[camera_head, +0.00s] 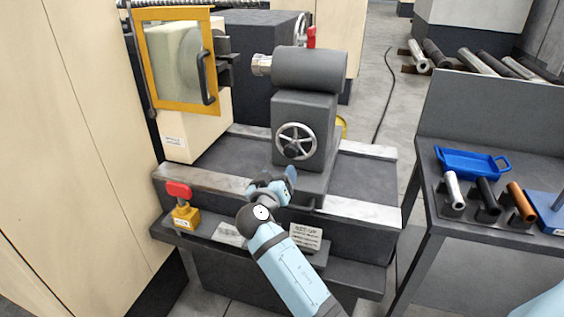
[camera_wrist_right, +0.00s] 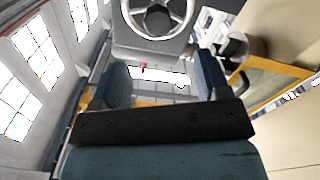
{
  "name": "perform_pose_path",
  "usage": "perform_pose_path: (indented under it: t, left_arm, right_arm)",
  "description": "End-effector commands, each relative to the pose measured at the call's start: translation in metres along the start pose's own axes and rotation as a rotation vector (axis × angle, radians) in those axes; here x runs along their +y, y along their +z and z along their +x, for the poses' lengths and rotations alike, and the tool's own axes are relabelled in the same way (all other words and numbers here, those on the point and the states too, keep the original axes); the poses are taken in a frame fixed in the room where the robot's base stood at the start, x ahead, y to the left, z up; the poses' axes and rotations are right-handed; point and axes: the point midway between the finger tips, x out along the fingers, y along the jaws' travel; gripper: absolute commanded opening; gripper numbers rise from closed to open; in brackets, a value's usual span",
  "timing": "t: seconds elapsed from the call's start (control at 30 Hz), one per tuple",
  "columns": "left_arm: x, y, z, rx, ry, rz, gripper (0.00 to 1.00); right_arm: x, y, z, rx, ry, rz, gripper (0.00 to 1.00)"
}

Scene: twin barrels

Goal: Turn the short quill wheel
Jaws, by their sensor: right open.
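A silver spoked handwheel (camera_head: 296,141) sits on the front of a dark grey block (camera_head: 303,108) that carries a thick dark barrel (camera_head: 310,69). It also shows at the top of the right wrist view (camera_wrist_right: 130,18), cut off by the edge. My right gripper (camera_head: 273,183) is below the wheel and slightly left of it, apart from it. In the right wrist view its two fingers (camera_wrist_right: 162,76) are spread with nothing between them. I cannot tell which barrel is shorter. My left gripper is not in view.
A yellow-framed door (camera_head: 177,107) with a handle is at the upper left. A red-topped knob (camera_head: 178,189) stands on the front ledge at left. A side table at right holds a blue tray (camera_head: 468,175) and several rods. Bare bed lies right of the block.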

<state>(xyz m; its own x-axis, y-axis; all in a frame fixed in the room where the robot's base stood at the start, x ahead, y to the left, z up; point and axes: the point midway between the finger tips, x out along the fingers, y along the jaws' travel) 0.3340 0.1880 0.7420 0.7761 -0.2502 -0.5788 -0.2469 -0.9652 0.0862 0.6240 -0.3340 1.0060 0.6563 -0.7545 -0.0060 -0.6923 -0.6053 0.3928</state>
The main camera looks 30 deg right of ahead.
Motion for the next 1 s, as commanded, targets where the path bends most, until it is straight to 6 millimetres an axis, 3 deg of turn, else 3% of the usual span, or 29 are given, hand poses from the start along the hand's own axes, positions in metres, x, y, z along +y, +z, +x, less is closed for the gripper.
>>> perform_pose_path:
  t: [0.23, 0.7, 1.0]
  left_arm:
    - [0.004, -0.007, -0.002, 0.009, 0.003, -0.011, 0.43]
    - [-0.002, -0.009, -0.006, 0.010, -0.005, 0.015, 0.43]
    - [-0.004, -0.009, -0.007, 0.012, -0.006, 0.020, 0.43]
  right_arm:
    - [0.003, -0.005, 0.026, 0.005, 0.016, 0.002, 0.69]
    - [0.004, -0.004, 0.119, 0.004, 0.014, 0.001, 0.69]
    - [0.003, -0.003, 0.139, 0.003, 0.011, 0.002, 0.69]
